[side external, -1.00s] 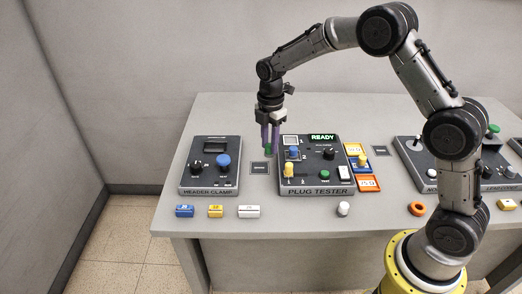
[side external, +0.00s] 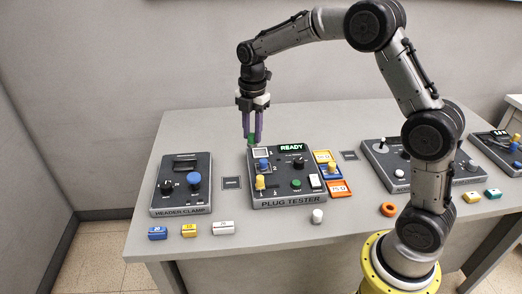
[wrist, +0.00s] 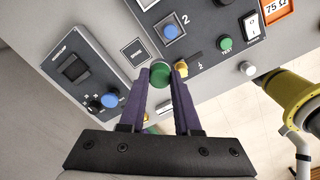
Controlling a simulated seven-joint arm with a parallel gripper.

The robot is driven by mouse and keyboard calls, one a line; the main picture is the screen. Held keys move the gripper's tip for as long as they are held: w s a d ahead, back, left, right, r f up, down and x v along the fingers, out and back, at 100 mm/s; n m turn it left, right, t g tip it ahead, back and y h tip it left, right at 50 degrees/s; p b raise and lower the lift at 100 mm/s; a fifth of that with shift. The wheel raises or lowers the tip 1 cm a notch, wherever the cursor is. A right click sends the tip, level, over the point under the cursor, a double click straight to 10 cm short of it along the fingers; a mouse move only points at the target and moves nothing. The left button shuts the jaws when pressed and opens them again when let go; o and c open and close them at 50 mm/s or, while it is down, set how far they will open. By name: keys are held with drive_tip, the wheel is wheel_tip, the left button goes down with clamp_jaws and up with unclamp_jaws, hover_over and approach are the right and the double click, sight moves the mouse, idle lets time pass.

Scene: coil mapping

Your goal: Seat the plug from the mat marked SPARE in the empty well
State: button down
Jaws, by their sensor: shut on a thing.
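My gripper (side external: 252,143) is shut on a green plug (wrist: 160,75), which sits between the purple fingertips. It also shows in the side view (side external: 252,138). The gripper hangs above the back left of the plug tester (side external: 288,201), apart from it. A blue plug (side external: 263,163) stands on the tester by the mark 2. A yellow plug (side external: 260,183) stands nearer its front left. I cannot make out an empty well; the gripper covers part of the wrist view.
The header clamp (side external: 181,210) is left of the tester. Orange and blue holders (side external: 340,189) lie at its right. Blue, yellow and white blocks (side external: 190,231) and a white cylinder (side external: 318,216) line the front. Another small mat (side external: 349,156) lies behind, towards the right-hand panel.

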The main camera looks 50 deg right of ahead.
drive_tip(key=shift+m, duration=0.6)
drive_tip(key=shift+w+d+f, duration=0.8)
drive_tip(key=shift+d+f, duration=0.85)
drive_tip(key=shift+w+d+f, duration=0.85)
drive_tip(key=shift+d+f, duration=0.75)
drive_tip(key=shift+f, duration=0.1)
drive_tip(key=shift+w+d+f, duration=0.8)
drive_tip(key=shift+d+f, duration=0.85)
drive_tip(key=shift+f, duration=0.5)
drive_tip(key=shift+c, duration=0.3)
unclamp_jaws()
drive_tip(key=shift+r, duration=0.1)
wheel_tip(320, 180, up, 7)
